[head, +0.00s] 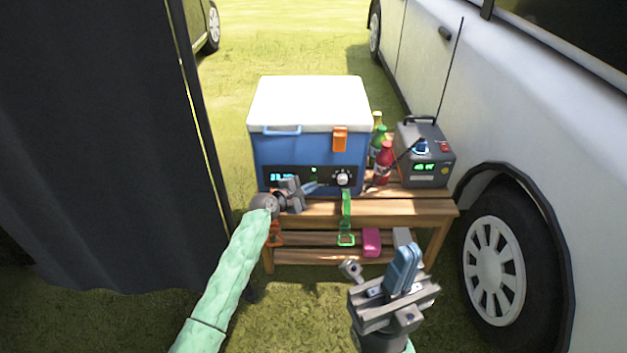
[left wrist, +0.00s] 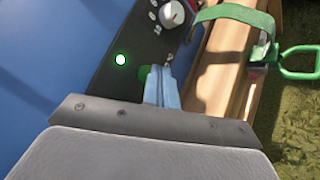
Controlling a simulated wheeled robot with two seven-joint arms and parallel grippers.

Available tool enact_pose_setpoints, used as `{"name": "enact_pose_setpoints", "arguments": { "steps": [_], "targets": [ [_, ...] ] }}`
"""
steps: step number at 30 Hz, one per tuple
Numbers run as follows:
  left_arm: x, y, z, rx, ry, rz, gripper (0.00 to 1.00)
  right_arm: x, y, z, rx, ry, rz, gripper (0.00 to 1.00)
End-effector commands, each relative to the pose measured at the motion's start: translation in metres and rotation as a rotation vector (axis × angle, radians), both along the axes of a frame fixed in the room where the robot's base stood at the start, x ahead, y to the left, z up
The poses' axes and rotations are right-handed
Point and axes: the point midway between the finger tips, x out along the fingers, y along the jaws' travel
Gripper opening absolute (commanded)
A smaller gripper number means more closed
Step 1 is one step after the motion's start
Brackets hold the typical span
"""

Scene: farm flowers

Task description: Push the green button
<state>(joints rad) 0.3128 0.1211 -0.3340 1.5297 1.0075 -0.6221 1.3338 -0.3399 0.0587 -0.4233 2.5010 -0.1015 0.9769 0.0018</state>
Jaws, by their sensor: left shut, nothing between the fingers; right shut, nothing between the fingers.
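The blue cooler (head: 288,152) with a white lid stands on a wooden table; its front has a dark control panel (head: 296,179). A small round green light glows on the panel (head: 313,170); it also shows in the left wrist view (left wrist: 121,60). Beside it, a darker green button (left wrist: 144,73) is partly hidden by my left fingertips. My left gripper (head: 312,187) is shut and empty, its blue fingertips (left wrist: 162,80) at the panel by this button. I cannot tell whether they touch it. My right gripper (head: 404,258) is shut and empty in front of the table.
A white knob (head: 342,178) sits right of the light. A green strap (head: 346,215) hangs over the table edge (head: 400,212). Bottles (head: 383,160) and a grey radio box (head: 428,155) stand right of the cooler. A dark curtain is at left, a white vehicle at right.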

Motion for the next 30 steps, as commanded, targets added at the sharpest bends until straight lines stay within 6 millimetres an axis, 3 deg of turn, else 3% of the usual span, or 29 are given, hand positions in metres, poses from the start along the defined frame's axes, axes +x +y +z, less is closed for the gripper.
{"name": "enact_pose_setpoints", "arguments": {
  "steps": [18, 30],
  "targets": [
    [-0.049, 0.0, 0.002, 0.0, 0.001, 0.0, 0.0, -0.001, 0.0, 0.043, -0.001, -0.004, 0.001, 0.0],
    [-0.059, 0.0, 0.0, 0.0, 0.0, 0.0, 0.0, -0.001, 0.0, 0.048, -0.002, -0.004, 0.001, 0.0]
  ]
}}
